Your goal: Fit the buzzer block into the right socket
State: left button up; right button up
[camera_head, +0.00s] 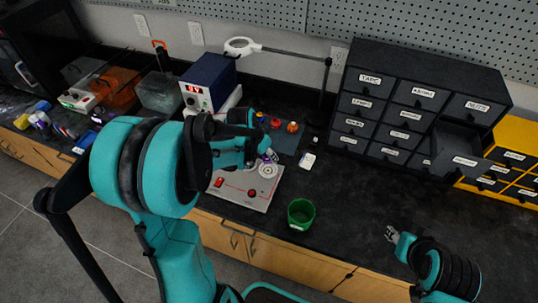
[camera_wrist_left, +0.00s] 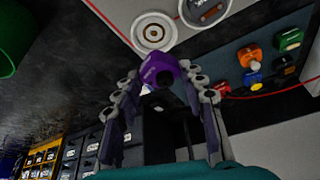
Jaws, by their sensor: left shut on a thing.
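The purple buzzer block (camera_wrist_left: 160,70) is held between the fingers of my left gripper (camera_wrist_left: 158,88). In the head view the left gripper (camera_head: 268,158) is over the right part of the grey board (camera_head: 250,197), and the arm hides most of the block. A round white socket (camera_head: 267,170) lies on the board just below the gripper. It also shows in the wrist view (camera_wrist_left: 154,32), uncovered and just beyond the block. I cannot tell whether block and board touch. My right gripper (camera_head: 391,235) is empty and looks open, over the counter's front right.
A green cup (camera_head: 300,214) stands right of the board. Several coloured parts (camera_head: 276,123) sit on a dark mat behind it. A blue power supply (camera_head: 209,80) is at the back left. Black drawers (camera_head: 400,105) stand at the back right, one pulled out (camera_head: 460,142).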

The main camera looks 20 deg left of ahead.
aim_at(265, 162)
pick_arm(q)
jog(key=shift+s+f+b, duration=0.15)
jog(key=shift+f+b, duration=0.4)
jog(key=shift+f, duration=0.2)
notch_tip(265, 162, down, 3)
jog(key=shift+r+b, duration=0.1)
jog(key=shift+b, duration=1)
jog(key=shift+f+b, duration=0.35)
jog(key=shift+f, duration=0.2)
jog(key=shift+f+b, duration=0.6)
jog(key=shift+b, duration=0.05)
jog(key=o, duration=0.7)
jog(key=p+v, duration=0.8)
jog(key=v, duration=0.3)
jog(key=shift+p, duration=0.3)
